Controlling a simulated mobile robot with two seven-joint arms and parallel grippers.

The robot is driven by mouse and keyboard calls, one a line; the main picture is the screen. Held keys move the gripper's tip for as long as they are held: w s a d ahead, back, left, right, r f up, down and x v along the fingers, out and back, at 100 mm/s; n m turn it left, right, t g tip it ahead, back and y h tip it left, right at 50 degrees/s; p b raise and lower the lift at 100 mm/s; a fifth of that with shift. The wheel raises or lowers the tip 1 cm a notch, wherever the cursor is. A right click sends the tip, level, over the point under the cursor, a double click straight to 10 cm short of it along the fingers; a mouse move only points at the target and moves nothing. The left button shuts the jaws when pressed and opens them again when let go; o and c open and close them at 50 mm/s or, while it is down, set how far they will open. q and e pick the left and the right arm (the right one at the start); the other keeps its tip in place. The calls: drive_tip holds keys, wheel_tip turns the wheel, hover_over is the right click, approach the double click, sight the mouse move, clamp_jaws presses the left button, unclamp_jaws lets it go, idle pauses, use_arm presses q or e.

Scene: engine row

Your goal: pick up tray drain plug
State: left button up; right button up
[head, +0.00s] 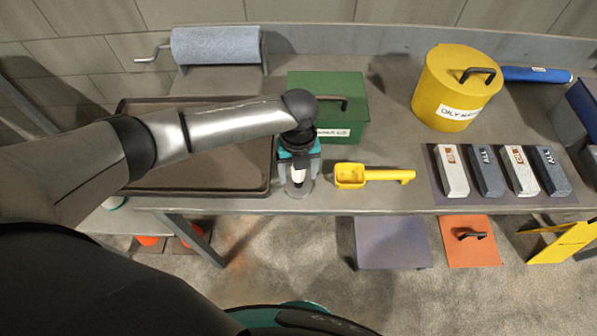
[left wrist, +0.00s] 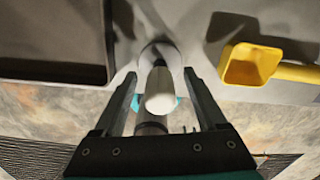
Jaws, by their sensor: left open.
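The tray drain plug appears to be the pale, round-ended piece (head: 298,175) at the table's front edge, right of the brown tray (head: 190,188). It also shows in the left wrist view as a whitish cylinder (left wrist: 160,98) with a grey round base behind it. My left gripper (head: 299,183) points down over it. Its two fingers stand apart, one on each side of the plug, and a gap shows between them and the plug in the left wrist view. The fingers partly hide the plug in the head view. My right gripper is not in view.
A yellow scoop (head: 350,176) lies just right of the gripper. A green box (head: 345,88) stands behind. A yellow lidded bin (head: 440,95) and several labelled blocks (head: 487,172) are farther right. A blue paper roll (head: 215,46) is at the back left.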

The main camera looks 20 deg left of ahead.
use_arm(q)
drive_tip(key=shift+c, duration=0.2)
clamp_jaws()
idle(0.3)
drive_tip(key=shift+r, duration=0.15)
